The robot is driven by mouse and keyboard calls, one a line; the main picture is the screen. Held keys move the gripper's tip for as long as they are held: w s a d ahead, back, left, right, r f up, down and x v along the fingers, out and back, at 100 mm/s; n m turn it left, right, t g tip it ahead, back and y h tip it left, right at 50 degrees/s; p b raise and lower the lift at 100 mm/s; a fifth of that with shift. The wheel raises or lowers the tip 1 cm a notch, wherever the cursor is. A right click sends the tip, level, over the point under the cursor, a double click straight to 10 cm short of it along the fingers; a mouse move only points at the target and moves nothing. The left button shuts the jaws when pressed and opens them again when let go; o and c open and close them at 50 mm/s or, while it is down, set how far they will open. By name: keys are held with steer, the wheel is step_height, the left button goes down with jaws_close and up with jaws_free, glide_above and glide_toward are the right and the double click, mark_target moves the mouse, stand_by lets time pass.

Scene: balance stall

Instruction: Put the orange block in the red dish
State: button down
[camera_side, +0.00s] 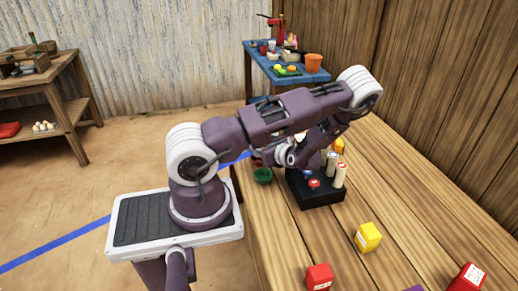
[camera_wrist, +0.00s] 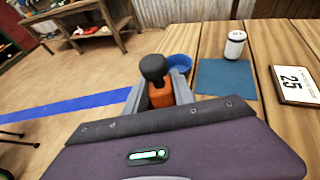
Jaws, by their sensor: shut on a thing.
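My gripper (camera_wrist: 158,92) is shut on the orange block (camera_wrist: 161,97) in the wrist view. A dark rounded knob (camera_wrist: 153,67) shows at the block's far end; I cannot tell whether it is part of the block. In the side view my arm hides the fingers and the held block. A small reddish patch (camera_side: 257,163) shows beside my wrist, just behind the green dish; I cannot tell whether it is the red dish. No red dish shows clearly in either view.
A blue dish (camera_wrist: 181,63) lies just beyond the fingers, near a blue mat (camera_wrist: 224,80), a white can (camera_wrist: 235,45) and a number card (camera_wrist: 297,85). The side view shows a green dish (camera_side: 263,177), a black rack (camera_side: 318,199), a yellow block (camera_side: 368,237) and a red block (camera_side: 319,277).

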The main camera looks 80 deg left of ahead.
steer(key=c, duration=1.1)
jaws_free()
steer(key=shift+f, duration=0.1)
steer(key=shift+o, duration=0.2)
steer(key=shift+d+r, duration=0.1)
steer(key=shift+r, duration=0.1)
steer(key=v, duration=1.1)
steer(key=shift+d+r, duration=0.25)
steer(key=shift+d, duration=0.1)
steer(key=shift+w, duration=0.15)
